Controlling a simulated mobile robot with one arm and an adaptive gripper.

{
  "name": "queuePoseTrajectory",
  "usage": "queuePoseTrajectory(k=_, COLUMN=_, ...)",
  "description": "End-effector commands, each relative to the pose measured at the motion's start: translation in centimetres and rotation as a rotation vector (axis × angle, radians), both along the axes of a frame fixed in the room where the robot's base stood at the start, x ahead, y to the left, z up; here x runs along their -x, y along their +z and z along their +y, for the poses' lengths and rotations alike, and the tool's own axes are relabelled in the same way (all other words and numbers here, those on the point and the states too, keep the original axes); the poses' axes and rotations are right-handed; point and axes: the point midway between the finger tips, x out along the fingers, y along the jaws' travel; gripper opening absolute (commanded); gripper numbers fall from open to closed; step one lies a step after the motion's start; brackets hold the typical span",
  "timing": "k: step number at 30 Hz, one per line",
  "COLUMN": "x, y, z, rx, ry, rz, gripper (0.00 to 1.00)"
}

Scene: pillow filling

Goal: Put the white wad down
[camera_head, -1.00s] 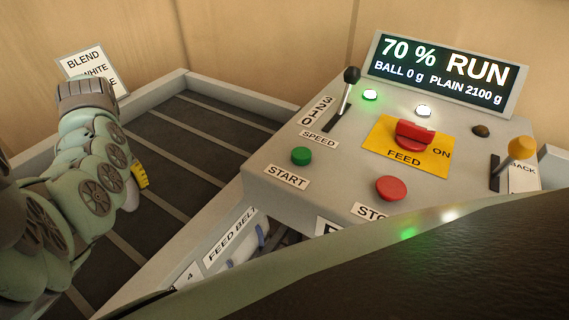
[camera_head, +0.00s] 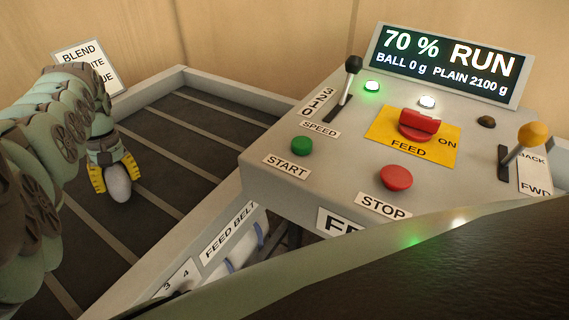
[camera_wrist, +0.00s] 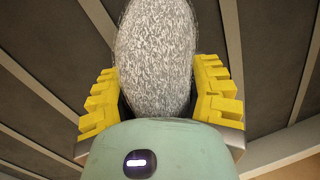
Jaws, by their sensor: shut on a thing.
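The white wad (camera_head: 118,182) is a pale, fuzzy oval that looks greyish here. My gripper (camera_head: 112,178) has yellow toothed fingers and is shut on the wad, one finger on each side. In the wrist view the wad (camera_wrist: 156,55) sticks out past the fingers of my gripper (camera_wrist: 160,90). The wad is over the dark slatted feed belt (camera_head: 185,135). I cannot tell whether it touches the belt.
A pale rim (camera_head: 225,93) borders the belt. The control console (camera_head: 265,180) stands to the right, with a speed lever (camera_head: 348,85), a red feed switch (camera_head: 418,125) and a lit display (camera_head: 450,62) reading RUN. A blend sign (camera_head: 90,68) stands behind my arm. Much of the belt is bare.

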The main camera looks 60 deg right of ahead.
Motion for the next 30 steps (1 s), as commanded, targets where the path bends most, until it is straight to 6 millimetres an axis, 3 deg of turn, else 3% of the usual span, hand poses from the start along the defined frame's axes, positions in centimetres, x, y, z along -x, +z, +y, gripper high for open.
queuePoseTrajectory(k=5, x=0.0, y=-1.3, z=-0.2, rx=0.000, ry=-0.005, rz=-0.001, gripper=0.10)
queuePoseTrajectory(k=30, x=-0.1, y=-2.6, z=-0.1, rx=0.001, ry=-0.002, rz=-0.004, gripper=0.10)
